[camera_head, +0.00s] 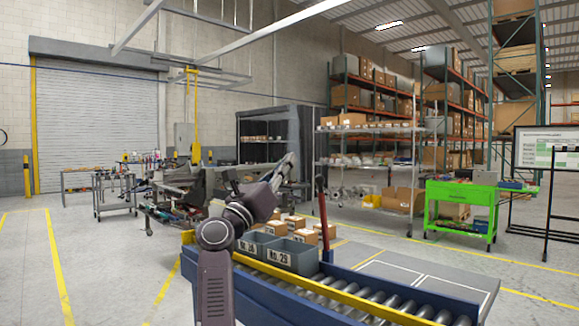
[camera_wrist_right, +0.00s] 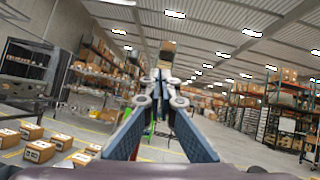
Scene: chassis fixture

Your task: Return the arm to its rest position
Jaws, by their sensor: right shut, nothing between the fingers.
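My right arm rises from the bottom of the head view, a little left of centre, bends at a dark purple elbow and reaches up to the right. Its gripper (camera_head: 287,167) is small there and points upward, in front of the dark racking. In the right wrist view the gripper (camera_wrist_right: 160,78) points up toward the ceiling, its two fingers together at the tips and empty. The chassis fixture (camera_head: 178,178) stands behind and left of the arm, partly hidden by it. My left gripper does not show.
A roller conveyor (camera_head: 330,292) with blue sides and a yellow rail runs right of my arm. Grey bins (camera_head: 290,256) and cardboard boxes (camera_head: 306,236) stand at it, beside a red post (camera_head: 322,212). A green cart (camera_head: 462,192) stands right. Open floor lies left.

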